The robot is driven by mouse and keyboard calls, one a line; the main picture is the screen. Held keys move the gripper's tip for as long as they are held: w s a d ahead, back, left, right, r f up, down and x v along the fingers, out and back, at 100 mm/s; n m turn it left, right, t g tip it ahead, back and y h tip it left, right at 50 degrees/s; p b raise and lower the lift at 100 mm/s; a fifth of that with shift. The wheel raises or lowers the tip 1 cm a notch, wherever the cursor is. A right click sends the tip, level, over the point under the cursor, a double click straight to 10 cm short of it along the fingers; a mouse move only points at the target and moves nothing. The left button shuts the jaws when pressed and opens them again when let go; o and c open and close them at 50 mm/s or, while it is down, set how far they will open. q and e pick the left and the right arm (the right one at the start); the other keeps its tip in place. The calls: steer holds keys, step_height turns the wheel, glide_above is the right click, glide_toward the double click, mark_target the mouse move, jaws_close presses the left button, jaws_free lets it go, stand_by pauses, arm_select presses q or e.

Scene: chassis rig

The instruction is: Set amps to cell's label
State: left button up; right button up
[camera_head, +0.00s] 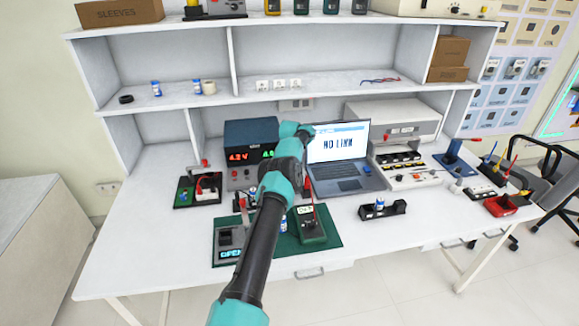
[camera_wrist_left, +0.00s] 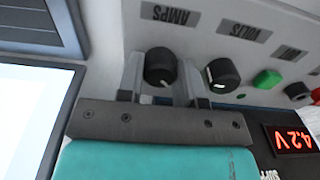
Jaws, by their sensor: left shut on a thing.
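The power supply (camera_head: 240,134) is a dark blue box with red digits, about 4.24, and a green readout partly hidden by my arm. In the left wrist view its grey panel appears upside down, with the AMPS label (camera_wrist_left: 169,15) above a black knob (camera_wrist_left: 160,67). My left gripper (camera_wrist_left: 160,82) is shut on this AMPS knob, one finger on each side. The VOLTS knob (camera_wrist_left: 222,74) sits just beside the right finger. A blue-and-white cell (camera_head: 380,203) stands in a black holder (camera_head: 398,208); its label is too small to read. My right gripper is not in view.
A laptop (camera_head: 340,150) reading NO LINK stands right of the supply. A green mat (camera_head: 322,248) at the front holds a tester reading OPEN (camera_head: 230,240) and a green meter (camera_head: 312,230). A grey boxed unit (camera_head: 395,120) and tools fill the right.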

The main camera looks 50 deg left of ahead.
arm_select(q)
steer(key=m, duration=0.4)
steer(key=shift+m, duration=0.3)
steer(key=m, duration=0.4)
stand_by(0.3)
steer(key=o, duration=0.9)
steer(key=shift+r, duration=0.15)
